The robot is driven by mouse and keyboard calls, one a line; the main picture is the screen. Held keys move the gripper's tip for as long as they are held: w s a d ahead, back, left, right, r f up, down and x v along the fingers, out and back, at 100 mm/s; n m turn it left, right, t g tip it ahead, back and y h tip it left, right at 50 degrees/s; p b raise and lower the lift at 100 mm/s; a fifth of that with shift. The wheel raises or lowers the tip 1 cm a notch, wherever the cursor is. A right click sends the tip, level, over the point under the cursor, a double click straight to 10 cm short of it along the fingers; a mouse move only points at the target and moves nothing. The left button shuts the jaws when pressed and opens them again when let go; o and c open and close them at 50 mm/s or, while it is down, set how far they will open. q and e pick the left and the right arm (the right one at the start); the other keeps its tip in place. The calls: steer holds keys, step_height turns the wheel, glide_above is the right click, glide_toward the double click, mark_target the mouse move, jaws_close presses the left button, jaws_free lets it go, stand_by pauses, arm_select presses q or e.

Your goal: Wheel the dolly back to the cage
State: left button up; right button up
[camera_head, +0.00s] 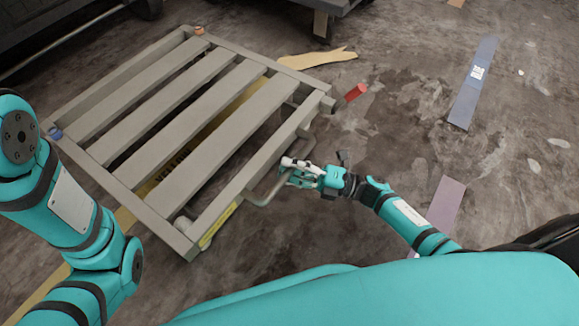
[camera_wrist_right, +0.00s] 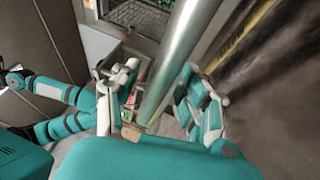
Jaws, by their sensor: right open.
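The dolly (camera_head: 203,140) is a grey slatted platform on the floor at the left and middle of the head view. A thin metal handle loop (camera_head: 262,201) sticks out from its near right side. My right gripper (camera_head: 286,170) is at that loop with its jaws open. In the right wrist view a shiny bar (camera_wrist_right: 182,60) passes between the spread fingers of my right gripper (camera_wrist_right: 158,70); contact is unclear. My left arm shows at the left of the head view, but its gripper is out of view. Wire mesh (camera_wrist_right: 132,12) at the top of the wrist view may be the cage.
Worn tape strips, one blue-grey (camera_head: 473,85) and one tan (camera_head: 318,59), lie on the stained floor. Dark equipment stands along the top edge. The floor at right is mostly clear.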

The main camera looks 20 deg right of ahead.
steer(key=v, duration=1.1)
steer(key=shift+s+d+f, duration=0.15)
steer(key=shift+s+d, duration=0.05)
steer(key=shift+d, duration=0.15)
